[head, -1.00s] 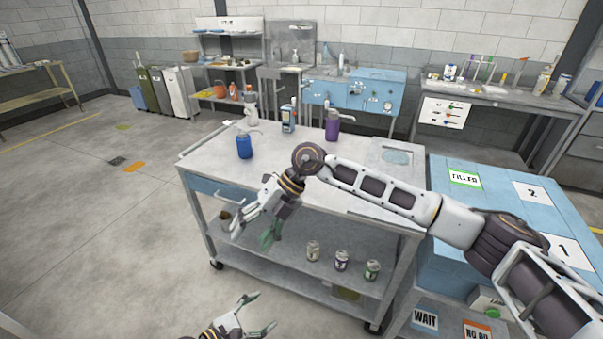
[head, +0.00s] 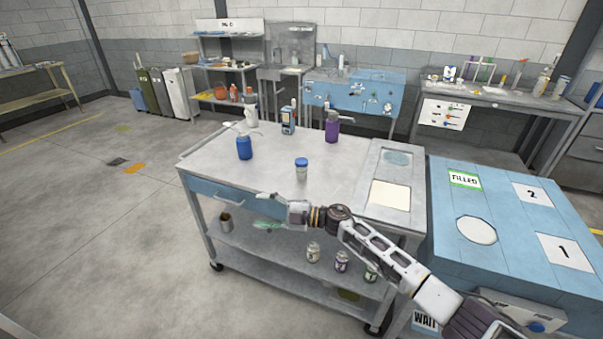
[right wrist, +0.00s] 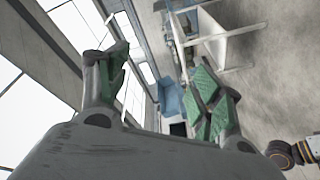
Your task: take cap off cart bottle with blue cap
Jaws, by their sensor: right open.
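A small clear bottle with a blue cap (head: 301,162) stands upright on the cart top (head: 225,165), near its middle, with the cap on. My right gripper (head: 262,210) is open and empty at the cart's front edge, in front and to the left of the bottle. Its fingers point left in the head view. In the right wrist view its green-padded fingers (right wrist: 165,95) are spread apart with nothing between them, and the bottle cannot be made out. My left gripper's fingers are not in view.
A cream panel (head: 390,195) lies on the cart's right side. Several small jars (head: 313,252) stand on the lower shelf. A blue bench (head: 450,230) adjoins on the right.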

